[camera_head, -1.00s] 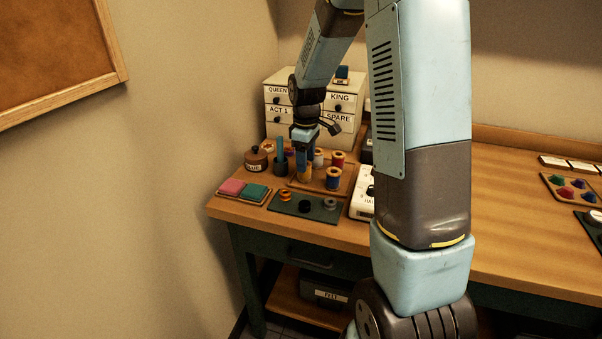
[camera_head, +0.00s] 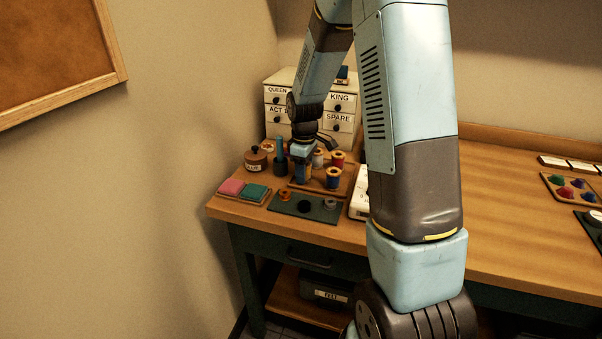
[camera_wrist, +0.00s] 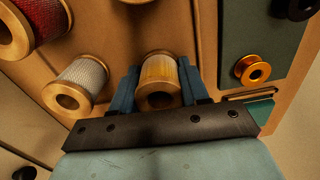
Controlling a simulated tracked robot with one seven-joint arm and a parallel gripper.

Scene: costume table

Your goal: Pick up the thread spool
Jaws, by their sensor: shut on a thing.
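A thread spool with yellow thread (camera_wrist: 160,75) stands between the blue fingers of my gripper (camera_wrist: 158,88) in the wrist view. My gripper is shut on it, one finger against each side. In the head view my gripper (camera_head: 302,174) is low over the wooden spool tray (camera_head: 346,190), and its fingers mostly hide the yellow spool. Other spools stand close by: a white one (camera_wrist: 84,78) beside my gripper, a red one (camera_head: 338,158) behind, and a blue one (camera_head: 333,178) to the right.
A dark green mat (camera_head: 290,208) with bobbins lies in front of the tray. Pink (camera_head: 231,187) and green (camera_head: 255,192) pads and a round lidded jar (camera_head: 256,160) are at left. A small drawer cabinet (camera_head: 292,95) stands behind. The right side of the table has open room.

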